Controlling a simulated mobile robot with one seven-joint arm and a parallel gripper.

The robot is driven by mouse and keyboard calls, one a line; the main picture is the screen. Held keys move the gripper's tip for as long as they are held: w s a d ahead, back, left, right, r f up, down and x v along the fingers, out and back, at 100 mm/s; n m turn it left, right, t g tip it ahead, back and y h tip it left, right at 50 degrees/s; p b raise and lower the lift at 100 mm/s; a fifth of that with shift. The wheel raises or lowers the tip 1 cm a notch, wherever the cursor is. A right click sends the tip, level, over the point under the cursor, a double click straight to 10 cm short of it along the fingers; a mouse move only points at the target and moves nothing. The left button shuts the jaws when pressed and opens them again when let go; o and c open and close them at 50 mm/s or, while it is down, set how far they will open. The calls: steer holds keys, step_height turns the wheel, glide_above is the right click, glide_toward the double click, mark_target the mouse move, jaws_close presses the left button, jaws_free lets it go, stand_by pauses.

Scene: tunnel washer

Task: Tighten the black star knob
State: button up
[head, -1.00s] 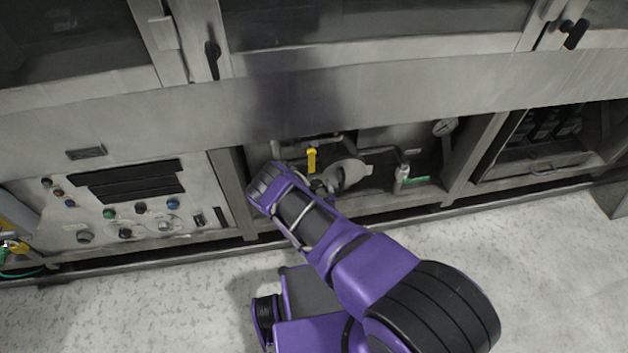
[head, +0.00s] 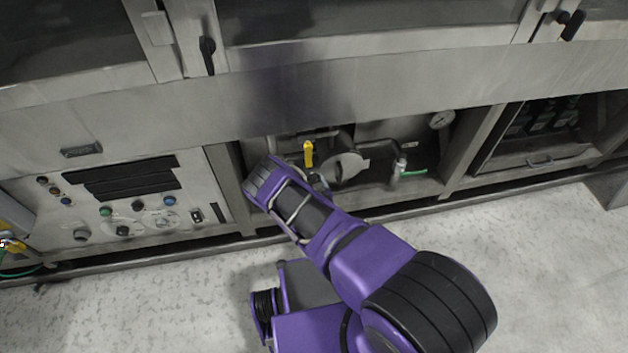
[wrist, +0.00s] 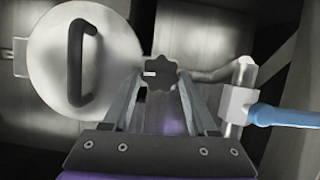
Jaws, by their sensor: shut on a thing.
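The black star knob (wrist: 160,76) shows in the wrist view between the tips of my gripper (wrist: 158,90). The two fingers are closed on it from either side. A small white mark shows on the knob's left part. In the head view my purple arm reaches into the open bay under the washer, and its wrist hides the knob and the fingertips. A round metal cover (wrist: 85,55) with a black handle is just left of the knob in the wrist view; the cover also shows in the head view (head: 343,167).
A yellow lever (head: 308,153) stands by the cover. A pipe fitting with a blue part (wrist: 290,116) is close to the right of my fingers. A control panel (head: 120,205) lies left of the bay. Bay posts and a low sill frame the opening.

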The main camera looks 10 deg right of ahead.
steer(key=shift+d+m+y, duration=0.25)
steer(key=shift+m+y, duration=0.45)
steer(key=shift+m, duration=0.4)
steer(key=m+y, duration=0.2)
steer(key=m, duration=0.1)
steer(key=shift+d, duration=0.2)
steer(key=m+y, duration=0.1)
steer(key=m+t, duration=0.1)
steer(key=m, duration=0.1)
steer(key=shift+d+f+y, duration=0.15)
steer(key=shift+f+y, duration=0.1)
steer(key=shift+y, duration=0.15)
steer(key=shift+f+m+t+y, duration=0.1)
steer(key=shift+m+t+y, duration=0.45)
steer(key=shift+m, duration=0.95)
steer(key=o, duration=1.4)
steer(key=shift+c, duration=0.2)
